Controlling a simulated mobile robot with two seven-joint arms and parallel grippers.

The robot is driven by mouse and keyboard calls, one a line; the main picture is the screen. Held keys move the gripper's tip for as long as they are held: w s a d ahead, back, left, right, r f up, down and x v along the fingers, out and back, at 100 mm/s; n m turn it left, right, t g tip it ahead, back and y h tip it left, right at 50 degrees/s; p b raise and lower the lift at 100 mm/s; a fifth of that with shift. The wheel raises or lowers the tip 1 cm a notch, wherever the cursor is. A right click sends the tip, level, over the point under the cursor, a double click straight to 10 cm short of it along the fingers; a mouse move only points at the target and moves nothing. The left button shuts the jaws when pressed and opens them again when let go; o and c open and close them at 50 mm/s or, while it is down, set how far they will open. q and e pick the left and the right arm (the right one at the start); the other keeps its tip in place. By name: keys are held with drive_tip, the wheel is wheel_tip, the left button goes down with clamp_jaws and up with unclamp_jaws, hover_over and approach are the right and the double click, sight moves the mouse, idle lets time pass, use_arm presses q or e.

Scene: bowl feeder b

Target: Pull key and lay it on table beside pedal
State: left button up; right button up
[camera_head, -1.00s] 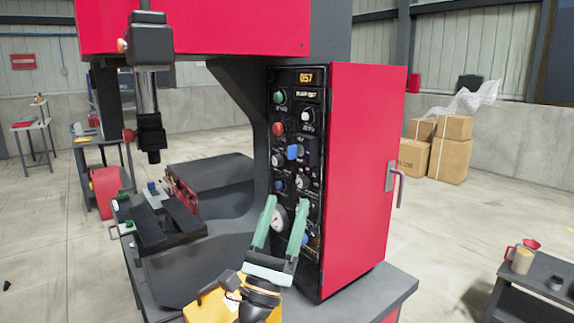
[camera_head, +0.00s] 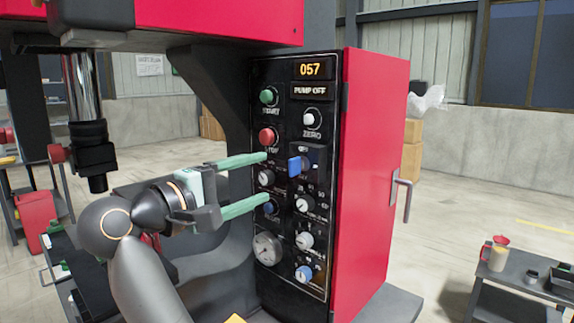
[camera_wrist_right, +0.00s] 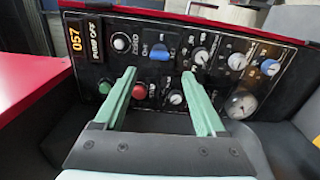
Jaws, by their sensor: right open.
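The blue key (camera_head: 295,166) sits in a lock plate on the black control panel (camera_head: 320,121) of the red machine. In the right wrist view the key (camera_wrist_right: 160,54) lies ahead, roughly between the finger directions. My right gripper (camera_head: 267,177) is open and empty, its two green fingers pointing at the panel, left of the key in the head view. It also shows in the right wrist view (camera_wrist_right: 159,76). The fingers appear apart from the key. My left gripper is not in view. I cannot make out a pedal.
Knobs crowd the panel near the key, including a red button (camera_head: 267,137) and a green button (camera_head: 269,96). A door handle (camera_head: 401,194) sticks out on the red cabinet side. The floor between is clear.

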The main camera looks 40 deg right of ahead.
sight(289, 169)
drive_tip(key=d+p, duration=0.2)
drive_tip(key=d, duration=0.3)
drive_tip(key=shift+w+r, duration=0.1)
drive_tip(key=shift+r, duration=0.05)
drive_tip(key=shift+d+f+b, duration=0.15)
drive_tip(key=shift+d+b, duration=0.2)
drive_tip(key=shift+d, duration=0.2)
drive_tip(key=shift+d+f+b, duration=0.15)
drive_tip(key=shift+d+b, duration=0.2)
drive_tip(key=shift+d, duration=0.15)
drive_tip(key=shift+w+d+r, duration=0.15)
drive_tip(key=shift+w+d, duration=0.05)
drive_tip(key=shift+d, duration=0.75)
drive_tip(key=shift+b, duration=0.5)
drive_tip(key=shift+b, duration=0.6)
